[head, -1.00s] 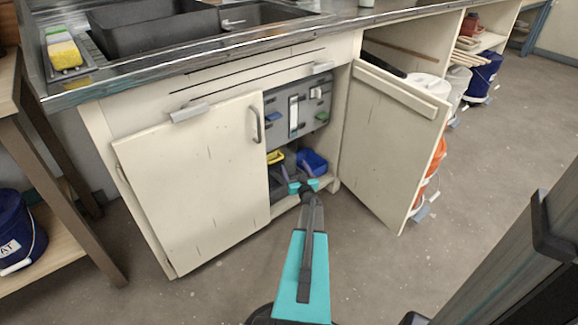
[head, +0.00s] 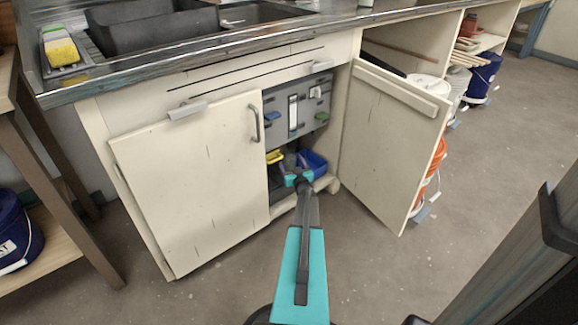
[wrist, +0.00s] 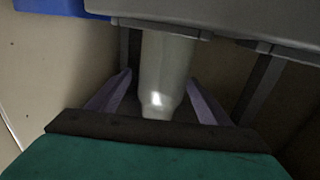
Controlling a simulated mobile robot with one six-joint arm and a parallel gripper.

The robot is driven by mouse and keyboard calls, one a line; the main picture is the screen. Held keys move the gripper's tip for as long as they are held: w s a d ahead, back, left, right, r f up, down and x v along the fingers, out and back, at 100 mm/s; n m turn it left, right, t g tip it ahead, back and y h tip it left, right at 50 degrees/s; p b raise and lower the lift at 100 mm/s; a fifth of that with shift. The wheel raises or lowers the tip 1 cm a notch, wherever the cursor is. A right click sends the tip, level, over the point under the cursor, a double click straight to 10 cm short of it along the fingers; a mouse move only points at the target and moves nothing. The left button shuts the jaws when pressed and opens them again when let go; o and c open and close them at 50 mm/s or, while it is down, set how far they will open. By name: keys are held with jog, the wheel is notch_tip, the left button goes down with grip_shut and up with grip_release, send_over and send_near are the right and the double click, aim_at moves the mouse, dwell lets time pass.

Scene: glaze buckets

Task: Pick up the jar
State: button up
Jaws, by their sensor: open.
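A pale, glossy, rounded object that looks like the jar (wrist: 167,62) is in the middle of the wrist view, its upper part cut off by a grey panel edge. My gripper (wrist: 159,78) is open, with one purple finger on each side of it. Gaps show between the jar and both fingers. In the head view my gripper (head: 294,164) reaches into the open right half of the sink cabinet. I cannot make out the jar there; my gripper and the cabinet's shadow cover that spot.
The right cabinet door (head: 392,145) stands open; the left door (head: 190,185) is shut. A grey panel (head: 297,110) hangs inside above my gripper. A blue bin (head: 313,162) and a yellow item (head: 274,156) lie close by.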

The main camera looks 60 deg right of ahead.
jog(key=b+x, duration=0.1)
jog(key=x, duration=0.2)
jog(key=shift+w+d+f+b, duration=0.15)
jog(key=shift+w+f+b, duration=0.05)
jog(key=shift+w+b, duration=0.2)
jog(key=shift+w+d+r, duration=0.15)
jog(key=shift+w+d, duration=0.15)
jog(key=c, duration=1.1)
